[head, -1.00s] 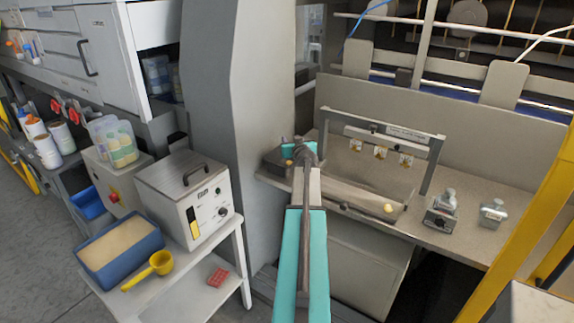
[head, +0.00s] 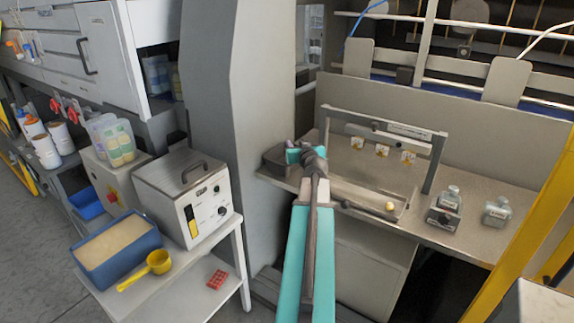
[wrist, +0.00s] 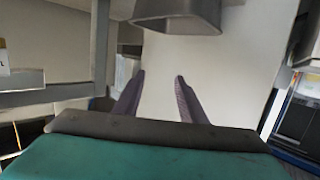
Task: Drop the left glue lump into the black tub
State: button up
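The black tub (head: 276,160) is a dark grey box at the left end of the bench, beside the grey column. It also shows at the top of the wrist view (wrist: 178,18), ahead of my fingertips. My gripper (wrist: 160,78) is open, its two fingers apart with nothing between them. In the head view the teal wrist is at the tub's right side and hides part of it. One pale yellow glue lump (head: 389,206) lies in the shallow tray at its right end. No other lump shows; the inside of the tub cannot be seen.
Two small metal devices (head: 445,205) (head: 496,212) stand to the right. A yellow post (head: 520,230) slants at far right. A cart with a white unit (head: 185,195) is at left.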

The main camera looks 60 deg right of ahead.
jog(key=shift+b+v, duration=0.45)
jog(key=shift+v, duration=1.35)
jog(key=shift+f, duration=0.1)
